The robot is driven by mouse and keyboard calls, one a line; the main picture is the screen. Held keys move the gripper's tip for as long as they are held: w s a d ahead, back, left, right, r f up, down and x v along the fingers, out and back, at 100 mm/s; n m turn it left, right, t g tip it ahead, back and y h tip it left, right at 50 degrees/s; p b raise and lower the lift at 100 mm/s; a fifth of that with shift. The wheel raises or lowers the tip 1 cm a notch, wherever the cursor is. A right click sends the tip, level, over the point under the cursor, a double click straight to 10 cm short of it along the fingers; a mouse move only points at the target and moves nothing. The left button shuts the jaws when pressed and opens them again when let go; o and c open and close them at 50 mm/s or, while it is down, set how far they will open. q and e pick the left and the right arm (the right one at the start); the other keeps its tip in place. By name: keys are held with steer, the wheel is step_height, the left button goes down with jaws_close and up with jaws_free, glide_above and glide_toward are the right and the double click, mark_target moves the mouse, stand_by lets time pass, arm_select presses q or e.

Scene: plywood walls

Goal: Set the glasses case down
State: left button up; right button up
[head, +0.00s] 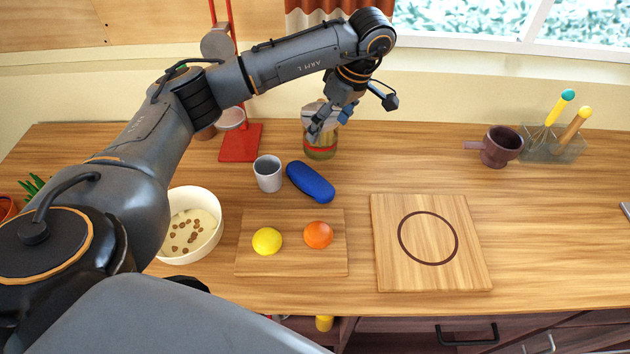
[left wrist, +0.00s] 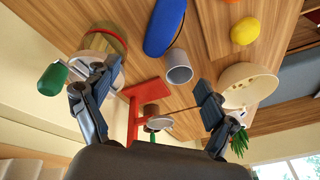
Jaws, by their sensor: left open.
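The blue glasses case (head: 310,183) lies on the wooden counter in the head view, just right of a grey cup (head: 268,173) and behind a small board. In the left wrist view the case (left wrist: 165,25) shows at the top, cut off by the frame edge, with the grey cup (left wrist: 178,66) beside it. My left gripper (head: 326,122) is above the back of the counter, behind the case and apart from it. In the left wrist view its two fingers (left wrist: 155,97) are spread wide with nothing between them. My right gripper is not in view.
A jar (head: 320,148) stands close by my left gripper. A red stand (head: 240,143) is left of it. A board with a lemon (head: 267,241) and an orange (head: 318,235), a cereal bowl (head: 190,225) and a ring-marked board (head: 460,270) are in front.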

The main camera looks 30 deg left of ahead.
arm_select(q)
step_height(320, 180, down, 3)
steer(key=b, duration=0.2)
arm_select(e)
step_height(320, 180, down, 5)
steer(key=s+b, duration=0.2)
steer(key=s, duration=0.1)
arm_select(q)
glide_toward(311, 177)
steer(key=x, duration=0.1)
steer(key=p+x, duration=0.2)
steer(key=shift+w+a+f, duration=0.15)
steer(key=shift+w+f, duration=0.15)
steer(key=shift+f, duration=0.4)
steer(key=shift+s+a+f+p, duration=0.15)
steer(key=shift+s+f+p, duration=0.1)
steer(key=shift+f+p, duration=0.25)
steer(key=x, duration=0.1)
steer(key=p+x, duration=0.2)
steer(key=shift+s+f, duration=0.15)
steer(key=shift+s, duration=0.1)
steer(key=shift+a+f, duration=0.15)
steer(key=shift+f, duration=0.3)
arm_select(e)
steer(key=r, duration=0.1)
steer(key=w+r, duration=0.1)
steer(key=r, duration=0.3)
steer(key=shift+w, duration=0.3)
